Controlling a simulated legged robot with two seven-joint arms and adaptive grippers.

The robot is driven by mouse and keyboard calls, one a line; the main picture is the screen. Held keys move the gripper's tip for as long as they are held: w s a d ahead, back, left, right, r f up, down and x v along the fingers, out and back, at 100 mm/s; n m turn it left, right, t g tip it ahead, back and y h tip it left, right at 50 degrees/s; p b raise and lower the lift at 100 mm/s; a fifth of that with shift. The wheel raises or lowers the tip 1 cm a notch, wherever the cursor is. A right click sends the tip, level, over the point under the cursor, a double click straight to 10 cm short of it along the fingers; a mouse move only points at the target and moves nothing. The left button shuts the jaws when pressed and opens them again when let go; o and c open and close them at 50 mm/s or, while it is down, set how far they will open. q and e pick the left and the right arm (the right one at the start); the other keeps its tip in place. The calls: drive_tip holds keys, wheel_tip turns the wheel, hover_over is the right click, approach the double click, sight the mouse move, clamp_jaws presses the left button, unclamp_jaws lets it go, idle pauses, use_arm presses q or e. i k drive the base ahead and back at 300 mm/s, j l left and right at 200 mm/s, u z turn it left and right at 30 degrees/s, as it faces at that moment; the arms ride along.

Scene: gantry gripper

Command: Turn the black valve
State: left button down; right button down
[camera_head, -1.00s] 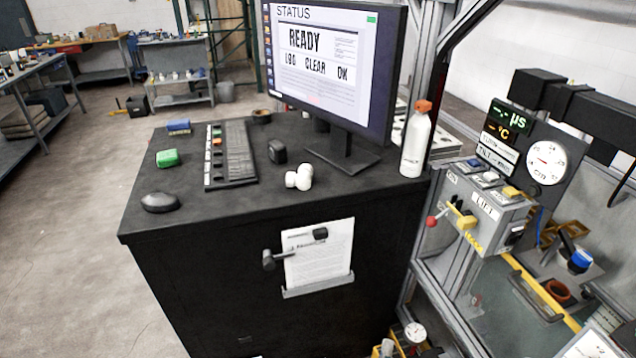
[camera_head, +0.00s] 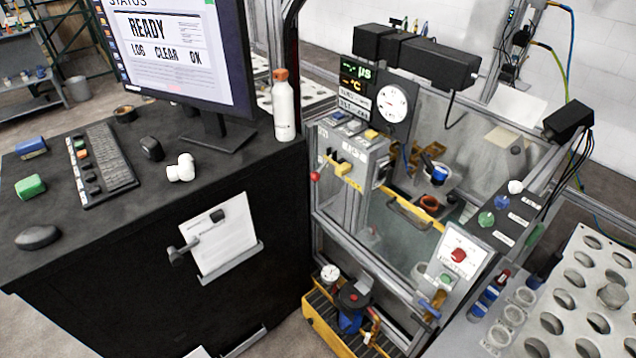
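Neither of my grippers is in view. A black round handwheel-like part (camera_head: 353,297) sits on top of a blue and black unit in a yellow frame on the floor, low in the middle. It may be the black valve, but it is too small to tell for sure. A white dial gauge (camera_head: 330,272) stands just left of it. Nothing touches the black part. A black lever-like handle (camera_head: 183,251) sticks out from the side of the black cabinet, beside a sheet of paper.
The black cabinet (camera_head: 130,300) fills the left, with a monitor (camera_head: 180,50), keyboard and bottle (camera_head: 284,108) on top. A framed glass enclosure (camera_head: 400,215) stands at the centre right. A perforated white rack (camera_head: 590,295) is at the lower right.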

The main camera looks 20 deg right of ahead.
sight(428, 329)
drive_tip(key=z, duration=1.95)
